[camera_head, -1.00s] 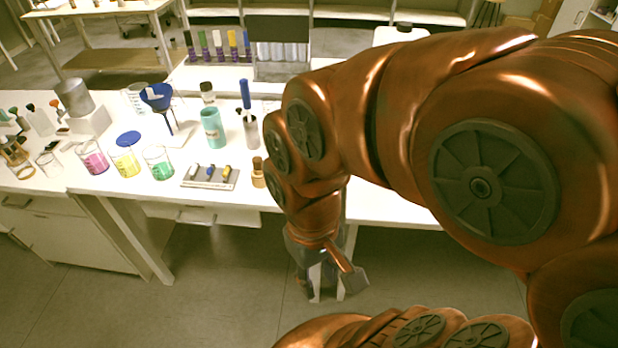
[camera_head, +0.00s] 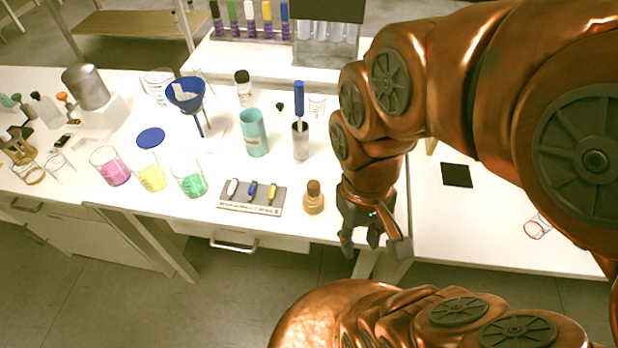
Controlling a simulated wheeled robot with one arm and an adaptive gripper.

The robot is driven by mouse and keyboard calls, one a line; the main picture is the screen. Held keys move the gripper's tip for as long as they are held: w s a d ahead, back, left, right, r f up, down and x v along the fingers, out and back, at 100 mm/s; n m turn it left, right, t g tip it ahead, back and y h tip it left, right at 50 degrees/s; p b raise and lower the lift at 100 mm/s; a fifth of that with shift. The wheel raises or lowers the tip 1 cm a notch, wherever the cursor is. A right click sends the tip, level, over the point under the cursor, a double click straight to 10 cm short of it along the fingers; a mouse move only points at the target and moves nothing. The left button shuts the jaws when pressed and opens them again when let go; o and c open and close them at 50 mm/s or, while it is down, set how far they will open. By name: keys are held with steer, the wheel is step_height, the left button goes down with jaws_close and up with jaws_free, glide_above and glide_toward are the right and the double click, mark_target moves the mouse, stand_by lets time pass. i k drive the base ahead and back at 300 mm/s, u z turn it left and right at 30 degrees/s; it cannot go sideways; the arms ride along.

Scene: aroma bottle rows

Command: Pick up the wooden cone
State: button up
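I cannot make out a clear wooden cone. A sliver of pale wood-coloured material (camera_head: 431,146) shows just right of my arm, mostly hidden behind it; I cannot tell its shape. A small brown bottle with a brown stopper (camera_head: 313,198) stands near the table's front edge, left of my gripper. My gripper (camera_head: 372,242) points down by the front edge of the white table (camera_head: 290,228). Its fingers are spread apart with nothing between them. My arm covers part of the table behind it.
A grey rack (camera_head: 250,208) with small colored pieces lies left of the brown bottle. Beakers with pink (camera_head: 111,167), yellow (camera_head: 150,174) and green (camera_head: 188,177) liquid stand further left. A teal cup (camera_head: 254,133) stands behind. A black square (camera_head: 456,175) and a glass (camera_head: 538,226) are at right.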

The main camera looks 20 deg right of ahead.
mark_target(313, 196)
steer(key=z, duration=0.35)
steer(key=k, duration=1.15)
steer(key=u, duration=1.2)
steer(key=i, duration=0.5)
